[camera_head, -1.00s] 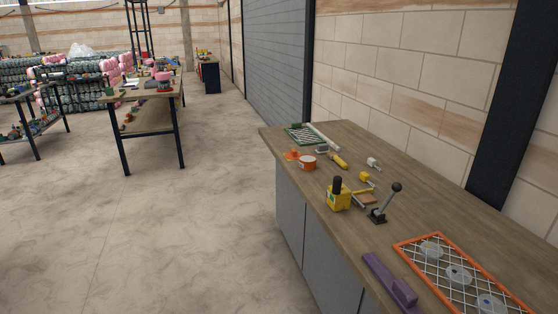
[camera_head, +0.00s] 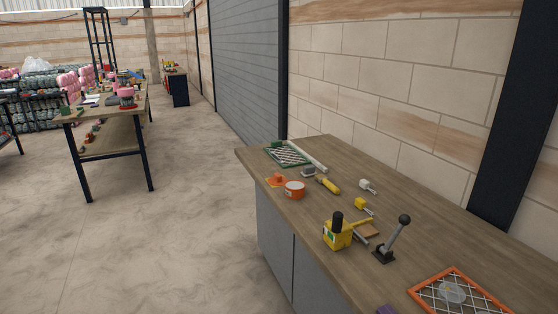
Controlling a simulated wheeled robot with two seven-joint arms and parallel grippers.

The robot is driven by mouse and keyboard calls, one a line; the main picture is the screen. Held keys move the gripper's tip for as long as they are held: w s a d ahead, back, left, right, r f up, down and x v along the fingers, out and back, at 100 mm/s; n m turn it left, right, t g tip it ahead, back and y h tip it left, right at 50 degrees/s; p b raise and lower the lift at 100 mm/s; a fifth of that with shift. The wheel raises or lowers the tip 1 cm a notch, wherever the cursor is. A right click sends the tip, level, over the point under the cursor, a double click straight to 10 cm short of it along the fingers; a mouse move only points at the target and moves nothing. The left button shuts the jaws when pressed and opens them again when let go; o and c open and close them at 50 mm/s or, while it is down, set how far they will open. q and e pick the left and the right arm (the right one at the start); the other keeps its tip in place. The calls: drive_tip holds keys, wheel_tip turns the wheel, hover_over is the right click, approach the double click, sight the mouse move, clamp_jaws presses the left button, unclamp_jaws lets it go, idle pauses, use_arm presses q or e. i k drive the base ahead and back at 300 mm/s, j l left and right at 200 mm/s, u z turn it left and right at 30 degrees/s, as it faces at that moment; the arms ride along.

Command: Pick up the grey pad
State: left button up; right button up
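A small grey item (camera_head: 308,172) with a pale rim lies toward the far end of the wooden workbench (camera_head: 430,208). It may be the grey pad, but it is too small to tell for sure. It lies just behind the orange round tub (camera_head: 294,190) and left of a yellow-handled tool (camera_head: 328,185). Neither of my grippers is in view.
A green-framed mesh (camera_head: 288,153) lies at the bench's far end. A yellow device (camera_head: 337,233), a black-knobbed lever (camera_head: 393,240) and an orange-framed mesh (camera_head: 430,303) are nearer. Floor (camera_head: 180,240) left of the bench is clear up to another table (camera_head: 68,117).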

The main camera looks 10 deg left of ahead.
sight(308, 170)
drive_tip(key=i+j+z, duration=0.1)
drive_tip(key=i+j, duration=0.25)
drive_tip(key=i+j+z, duration=0.15)
drive_tip(key=i+j, duration=0.25)
drive_tip(key=i+j+z, duration=0.1)
drive_tip(key=i+j, duration=0.3)
drive_tip(key=i+j+z, duration=0.1)
drive_tip(key=i+j, duration=0.25)
drive_tip(key=j, duration=0.2)
drive_tip(key=i+j+z, duration=0.15)
drive_tip(key=i+j, duration=0.2)
drive_tip(key=i+j+z, duration=0.1)
drive_tip(key=i+j, duration=0.2)
drive_tip(key=j, duration=0.35)
drive_tip(key=i+j+z, duration=0.15)
drive_tip(key=i+j, duration=0.15)
drive_tip(key=j, duration=0.25)
drive_tip(key=i+j+z, duration=0.1)
drive_tip(key=i+j, duration=0.15)
drive_tip(key=j, duration=0.35)
